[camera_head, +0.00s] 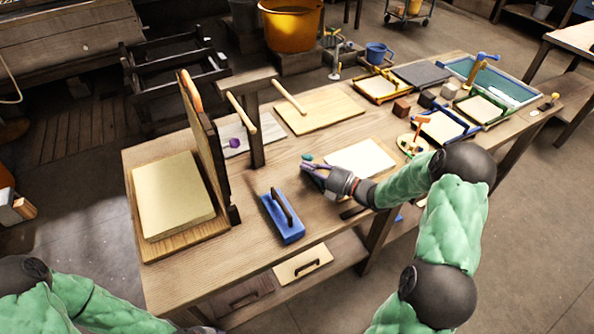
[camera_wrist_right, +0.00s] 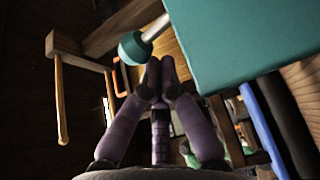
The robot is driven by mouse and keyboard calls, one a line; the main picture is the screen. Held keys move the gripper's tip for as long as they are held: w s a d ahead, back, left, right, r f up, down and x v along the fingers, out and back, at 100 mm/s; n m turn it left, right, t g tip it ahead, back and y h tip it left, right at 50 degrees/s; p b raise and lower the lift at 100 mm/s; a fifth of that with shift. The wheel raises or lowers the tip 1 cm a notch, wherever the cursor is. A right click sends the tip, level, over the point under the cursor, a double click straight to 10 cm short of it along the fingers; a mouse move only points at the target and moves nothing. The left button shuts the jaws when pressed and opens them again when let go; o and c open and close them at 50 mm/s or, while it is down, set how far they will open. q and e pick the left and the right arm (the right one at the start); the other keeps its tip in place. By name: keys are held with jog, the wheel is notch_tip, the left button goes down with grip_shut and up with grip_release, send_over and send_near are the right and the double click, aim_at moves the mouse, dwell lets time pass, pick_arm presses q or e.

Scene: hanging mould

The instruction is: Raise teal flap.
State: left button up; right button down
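The teal flap (camera_wrist_right: 255,45) shows as a large flat teal panel at the upper right of the right wrist view. A round teal knob (camera_wrist_right: 134,47) on a pale rod stands out from its left side. The knob also shows as a small teal spot (camera_head: 308,157) in the head view; the flap itself cannot be made out there. My right gripper (camera_head: 310,168) is low over the bench beside the knob. In the wrist view its purple fingers (camera_wrist_right: 159,68) are together, just below and right of the knob, with nothing visible between them. My left gripper is mostly cut off at the bottom edge.
A blue float with a dark handle (camera_head: 283,215) lies in front of my right gripper. An upright wooden board (camera_head: 205,145) and a post with pegs (camera_head: 254,130) stand to the left. A pale sheet (camera_head: 360,158) lies behind the gripper. Trays and blocks fill the bench's right end.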

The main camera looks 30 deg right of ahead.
pick_arm(q)
jog(key=shift+w+f+b, duration=0.1)
jog(key=shift+f+b, duration=0.4)
jog(key=shift+f, duration=0.1)
pick_arm(e)
jog(key=shift+d+r, duration=0.25)
jog(key=shift+d, duration=0.35)
jog(key=shift+d+r, duration=0.2)
jog(key=shift+d, duration=0.35)
jog(key=shift+d, duration=0.1)
